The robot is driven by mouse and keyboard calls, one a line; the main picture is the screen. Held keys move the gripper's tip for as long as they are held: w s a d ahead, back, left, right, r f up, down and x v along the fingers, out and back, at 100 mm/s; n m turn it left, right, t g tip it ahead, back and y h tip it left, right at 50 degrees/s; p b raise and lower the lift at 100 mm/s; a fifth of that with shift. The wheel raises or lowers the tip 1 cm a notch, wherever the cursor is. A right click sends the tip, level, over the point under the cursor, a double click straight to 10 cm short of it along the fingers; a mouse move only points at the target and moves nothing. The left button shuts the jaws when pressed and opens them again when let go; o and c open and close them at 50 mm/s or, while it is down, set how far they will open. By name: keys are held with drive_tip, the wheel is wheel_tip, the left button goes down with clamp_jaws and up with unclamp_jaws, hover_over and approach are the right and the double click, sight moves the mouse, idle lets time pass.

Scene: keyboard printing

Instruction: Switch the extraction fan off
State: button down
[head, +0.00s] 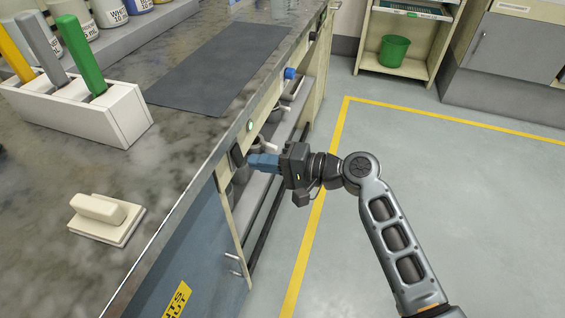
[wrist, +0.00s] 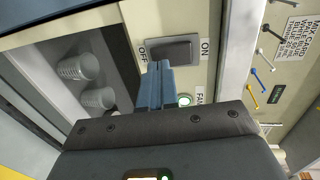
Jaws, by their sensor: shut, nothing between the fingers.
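The fan's dark rocker switch (wrist: 178,49) sits on a cream panel in the wrist view, with OFF lettered at its left end and ON at its right. Which end is pressed in I cannot tell. In the head view my gripper (head: 254,160) points at the dark switch (head: 237,155).
A blue knob (head: 290,73) and handles stick out along the bench front beyond the switch. Open shelving with pale cups (wrist: 78,68) lies beside the panel. The floor (head: 420,190) right of the bench is clear.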

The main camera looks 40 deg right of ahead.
drive_tip(key=shift+x, duration=0.8)
drive_tip(key=shift+w+f+b, duration=0.1)
drive_tip(key=shift+f+b, duration=0.25)
drive_tip(key=shift+b, duration=0.5)
drive_tip(key=shift+w+a+r, duration=0.1)
drive_tip(key=shift+r, duration=0.15)
